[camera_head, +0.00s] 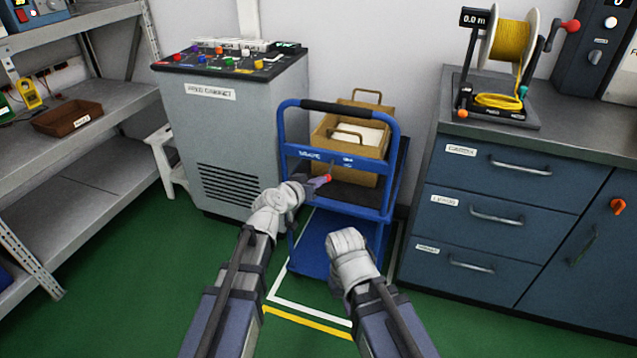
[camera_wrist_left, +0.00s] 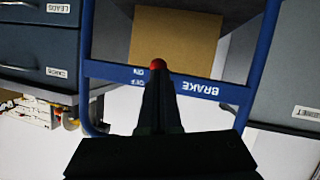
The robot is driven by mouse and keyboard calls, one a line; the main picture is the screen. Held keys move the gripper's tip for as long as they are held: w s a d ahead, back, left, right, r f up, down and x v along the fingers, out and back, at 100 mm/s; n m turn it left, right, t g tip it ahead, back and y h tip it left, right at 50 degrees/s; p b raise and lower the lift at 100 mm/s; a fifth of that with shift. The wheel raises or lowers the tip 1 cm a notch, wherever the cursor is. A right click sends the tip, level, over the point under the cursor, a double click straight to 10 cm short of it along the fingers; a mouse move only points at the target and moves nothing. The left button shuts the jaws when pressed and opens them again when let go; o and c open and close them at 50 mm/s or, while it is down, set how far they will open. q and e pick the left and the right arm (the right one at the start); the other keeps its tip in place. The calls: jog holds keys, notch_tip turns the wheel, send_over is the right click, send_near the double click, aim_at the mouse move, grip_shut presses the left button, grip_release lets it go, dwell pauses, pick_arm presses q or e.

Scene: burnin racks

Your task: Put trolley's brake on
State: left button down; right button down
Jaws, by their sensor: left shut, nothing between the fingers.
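The blue trolley (camera_head: 390,190) stands against the back wall, with a black-gripped push handle on top. Its blue crossbar carries the label BRAKE and ON and OFF marks; the bar (camera_wrist_left: 110,72) shows upside down in the left wrist view. The brake's red knob (camera_head: 328,178) is at the tip of my left gripper (camera_head: 318,183). In the left wrist view the knob (camera_wrist_left: 158,64) shows just past the fingertips (camera_wrist_left: 158,76). My left gripper is shut and empty; I cannot tell whether it touches the knob. My right arm's white wrist (camera_head: 352,262) is low before the trolley; its fingers are hidden.
A cardboard box (camera_head: 323,130) sits on the trolley's upper shelf. A grey test cabinet (camera_head: 240,120) stands to the left and blue drawers (camera_head: 500,185) to the right. Metal shelving (camera_head: 90,150) fills the far left. Green floor with white and yellow lines is clear in front.

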pick_arm(q)
jog(key=shift+r, duration=0.15)
pick_arm(e)
jog(key=shift+r, duration=0.15)
pick_arm(q)
jog(key=shift+r+p, duration=0.7)
jog(key=shift+p, duration=0.1)
pick_arm(e)
jog(key=shift+r, duration=0.75)
